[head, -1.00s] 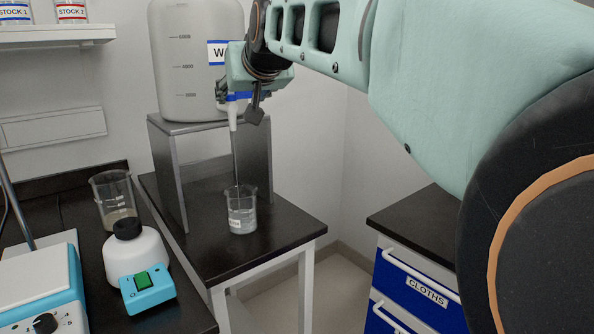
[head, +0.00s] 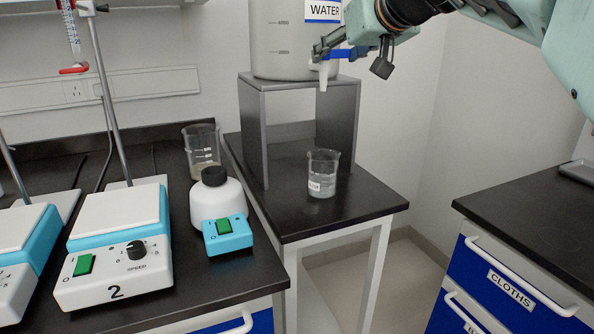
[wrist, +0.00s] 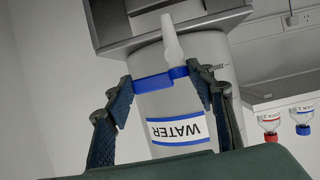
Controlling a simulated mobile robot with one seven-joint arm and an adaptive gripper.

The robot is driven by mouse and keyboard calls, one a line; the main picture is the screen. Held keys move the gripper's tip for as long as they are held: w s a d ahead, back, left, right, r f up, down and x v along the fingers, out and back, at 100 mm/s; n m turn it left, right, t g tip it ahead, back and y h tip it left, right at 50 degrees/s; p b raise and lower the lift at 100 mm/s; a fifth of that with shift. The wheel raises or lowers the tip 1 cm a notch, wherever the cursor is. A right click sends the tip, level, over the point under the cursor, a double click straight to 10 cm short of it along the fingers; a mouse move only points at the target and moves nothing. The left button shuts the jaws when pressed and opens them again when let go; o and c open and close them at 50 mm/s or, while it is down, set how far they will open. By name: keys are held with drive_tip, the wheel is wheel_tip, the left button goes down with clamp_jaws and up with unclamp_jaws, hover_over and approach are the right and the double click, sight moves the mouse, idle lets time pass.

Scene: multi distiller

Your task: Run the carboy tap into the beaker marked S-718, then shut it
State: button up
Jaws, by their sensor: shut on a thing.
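The carboy (head: 283,40), labelled WATER, stands on a grey metal stand. Its white tap spout (head: 323,75) points down over the stand's front edge. My gripper (wrist: 160,78) is shut on the blue tap lever (wrist: 153,82), with a finger at each end. The lever lies crosswise to the spout. The lever also shows in the head view (head: 343,54). No stream shows below the spout. A glass beaker (head: 322,173) stands upright on the low black table below the tap, with clear liquid in it. Its white label is too small to read surely.
The grey stand (head: 251,125) straddles the table behind the beaker. On the left bench are another beaker (head: 202,150), a white bottle-shaped device (head: 217,200) and a hotplate marked 2 (head: 115,250). A blue drawer unit (head: 500,285) stands at right.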

drive_tip(key=shift+s+r, duration=0.1)
drive_tip(key=shift+r, duration=0.55)
drive_tip(key=o, duration=0.7)
drive_tip(key=shift+o, duration=1.2)
drive_tip(key=shift+s+r, duration=0.15)
drive_tip(key=shift+s, duration=0.05)
drive_tip(key=shift+o, duration=1.2)
drive_tip(key=shift+f, duration=0.2)
